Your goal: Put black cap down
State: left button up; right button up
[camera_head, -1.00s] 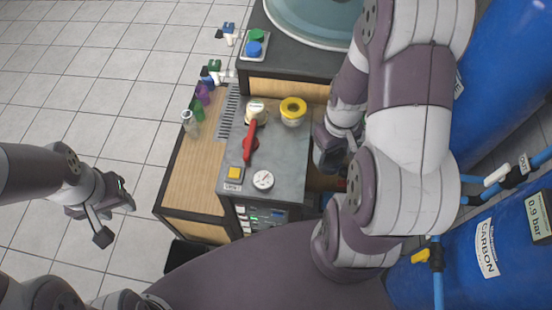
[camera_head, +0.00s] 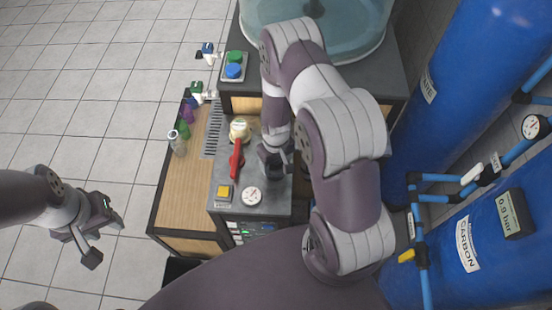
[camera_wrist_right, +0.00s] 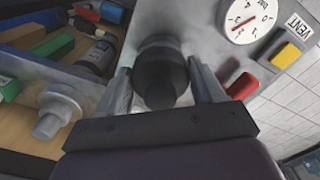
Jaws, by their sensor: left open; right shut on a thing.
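The black cap (camera_wrist_right: 160,76) sits between the two fingers of my right gripper (camera_wrist_right: 162,88) in the right wrist view. The gripper is shut on it, with a finger at each side. The cap is over or near the grey panel top (camera_wrist_right: 185,20); I cannot tell whether it touches it. In the head view my right gripper (camera_head: 274,164) is over the right part of the panel top, right of the red lever (camera_head: 236,160); the cap cannot be made out there. My left gripper (camera_head: 106,238) is open and empty, over the tiled floor left of the bench.
A gauge (camera_head: 251,196) and a yellow button (camera_head: 224,192) lie at the panel's front. Small bottles (camera_head: 178,143) stand along the wooden bench top (camera_head: 183,195). A large clear tank (camera_head: 345,30) is behind, blue cylinders (camera_head: 455,90) at right. Left floor is clear.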

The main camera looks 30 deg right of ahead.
jog(key=shift+f, duration=0.2)
jog(key=o, duration=1)
jog(key=shift+r, duration=0.1)
